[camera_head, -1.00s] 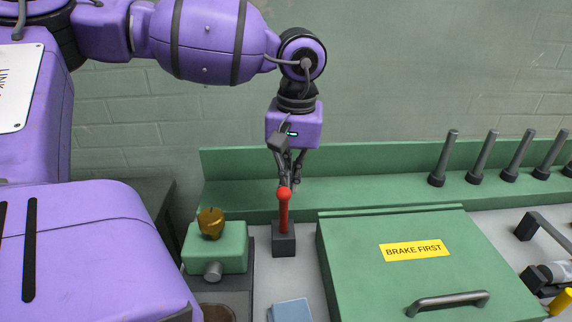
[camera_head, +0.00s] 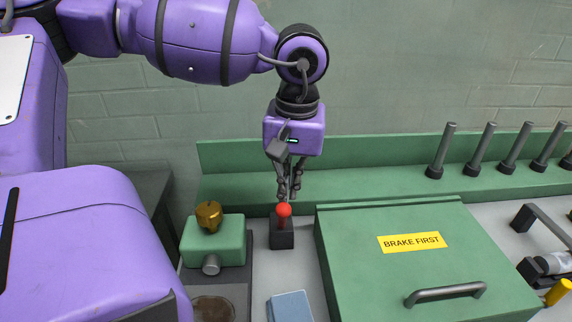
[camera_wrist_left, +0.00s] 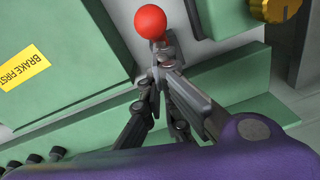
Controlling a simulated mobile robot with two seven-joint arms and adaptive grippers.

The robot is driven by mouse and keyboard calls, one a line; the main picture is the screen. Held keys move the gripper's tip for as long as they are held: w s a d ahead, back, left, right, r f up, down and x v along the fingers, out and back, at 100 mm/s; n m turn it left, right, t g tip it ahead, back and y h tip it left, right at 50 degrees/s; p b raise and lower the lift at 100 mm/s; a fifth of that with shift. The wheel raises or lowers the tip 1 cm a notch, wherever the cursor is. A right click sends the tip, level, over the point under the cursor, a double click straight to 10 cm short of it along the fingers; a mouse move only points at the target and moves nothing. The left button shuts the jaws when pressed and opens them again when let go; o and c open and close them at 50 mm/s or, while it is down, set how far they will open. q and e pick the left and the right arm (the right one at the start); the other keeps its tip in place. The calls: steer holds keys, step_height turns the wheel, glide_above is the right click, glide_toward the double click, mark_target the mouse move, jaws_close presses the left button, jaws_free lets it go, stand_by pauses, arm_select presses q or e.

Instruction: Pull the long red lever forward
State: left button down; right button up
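The long red lever (camera_head: 284,211) has a round red knob and a short-looking shaft leaning toward me from its dark base block (camera_head: 282,239). Its knob also shows at the top of the left wrist view (camera_wrist_left: 150,22). My left gripper (camera_head: 285,200) hangs down just behind the knob. Its fingers are together, with the tips (camera_wrist_left: 164,52) right against or very near the knob's back side; I cannot tell exact contact. Most of the shaft is hidden in the wrist view. My right gripper is not in view.
A green box with a handle and a "BRAKE FIRST" label (camera_head: 412,242) stands right of the lever. A green block (camera_head: 216,248) with a brass knob (camera_head: 208,216) is on the left. A blue-grey pad (camera_head: 291,306) lies in front. Several dark pegs stand on the back ledge.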

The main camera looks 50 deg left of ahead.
arm_select(q)
step_height(320, 180, up, 12)
steer(key=shift+d, duration=0.45)
steer(key=shift+s, duration=0.1)
stand_by(0.6)
